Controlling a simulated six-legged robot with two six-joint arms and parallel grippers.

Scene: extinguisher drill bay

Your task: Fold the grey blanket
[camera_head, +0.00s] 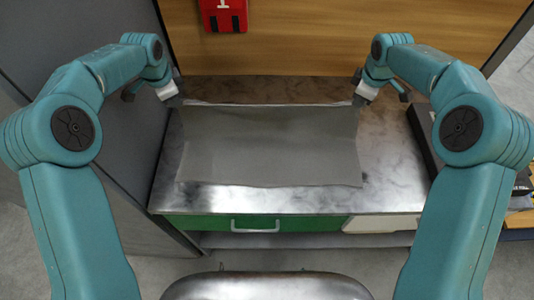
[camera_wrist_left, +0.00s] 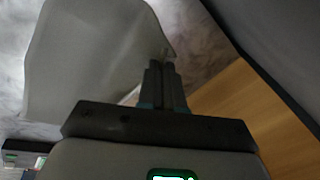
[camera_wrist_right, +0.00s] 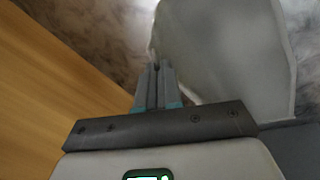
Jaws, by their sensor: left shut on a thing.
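The grey blanket (camera_head: 270,145) lies spread as a wide rectangle over the metal-topped bench. Its far edge runs between my two grippers. My left gripper (camera_head: 176,98) is shut on the blanket's far left corner; the left wrist view shows the fingers together at that corner of the blanket (camera_wrist_left: 90,60). My right gripper (camera_head: 360,98) is at the far right corner. In the right wrist view its fingers are close together at the edge of the blanket (camera_wrist_right: 225,55) and look shut on it, though the pinch itself is hard to see.
The bench top (camera_head: 390,180) is bare to the right and in front of the blanket. A green drawer (camera_head: 300,223) is below its front edge. A dark case (camera_head: 425,140) is at the right. A red box (camera_head: 223,15) hangs on the wooden back panel. A grey partition (camera_head: 90,30) stands close on the left.

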